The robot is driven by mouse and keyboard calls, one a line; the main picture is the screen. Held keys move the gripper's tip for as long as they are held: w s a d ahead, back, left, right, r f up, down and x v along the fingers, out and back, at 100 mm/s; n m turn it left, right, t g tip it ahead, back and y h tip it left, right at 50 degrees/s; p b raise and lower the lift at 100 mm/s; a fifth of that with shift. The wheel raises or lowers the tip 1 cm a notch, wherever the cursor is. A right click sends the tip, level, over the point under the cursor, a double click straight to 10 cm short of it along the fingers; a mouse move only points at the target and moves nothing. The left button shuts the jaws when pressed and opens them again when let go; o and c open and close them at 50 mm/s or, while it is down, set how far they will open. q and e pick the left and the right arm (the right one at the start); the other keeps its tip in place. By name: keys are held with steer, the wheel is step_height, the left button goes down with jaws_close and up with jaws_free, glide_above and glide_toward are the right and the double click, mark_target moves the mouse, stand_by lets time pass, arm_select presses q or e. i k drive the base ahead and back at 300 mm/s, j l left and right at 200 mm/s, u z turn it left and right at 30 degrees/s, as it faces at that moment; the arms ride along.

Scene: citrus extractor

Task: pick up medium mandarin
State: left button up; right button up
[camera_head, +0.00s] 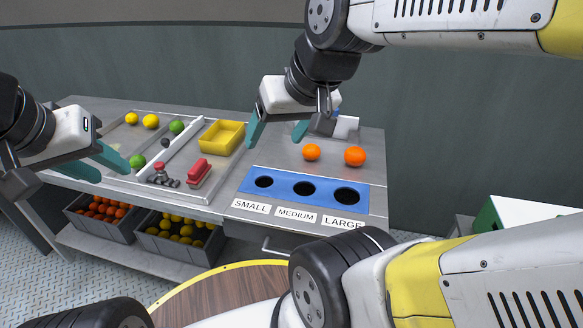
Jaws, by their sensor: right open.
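Two orange mandarins lie on the metal table to the right of my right gripper. The left mandarin (312,152) looks a little smaller than the right mandarin (355,156). A blue sizing plate (328,195) with three round holes lies in front of them, with labels SMALL, MEDIUM (296,214) and LARGE along its near edge. My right gripper (276,136) is open and empty, pointing down above the table, left of and apart from the mandarins. My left gripper (115,175) is over the table's left part, its two teal fingers apart with nothing between them.
A yellow tray (222,137) stands left of my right gripper. Lemons (151,120), limes (177,126) and red-handled tools (199,172) lie farther left. Crates of oranges (104,210) and lemons (178,231) are below. A whitish object (346,127) stands behind the mandarins.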

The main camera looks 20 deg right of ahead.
mark_target(311, 151)
steer(key=i+z, duration=0.15)
steer(key=z, duration=0.25)
steer(key=i+z, duration=0.15)
steer(key=z, duration=0.2)
steer(key=i+j+z, duration=0.1)
steer(key=z, duration=0.3)
steer(key=i, duration=0.05)
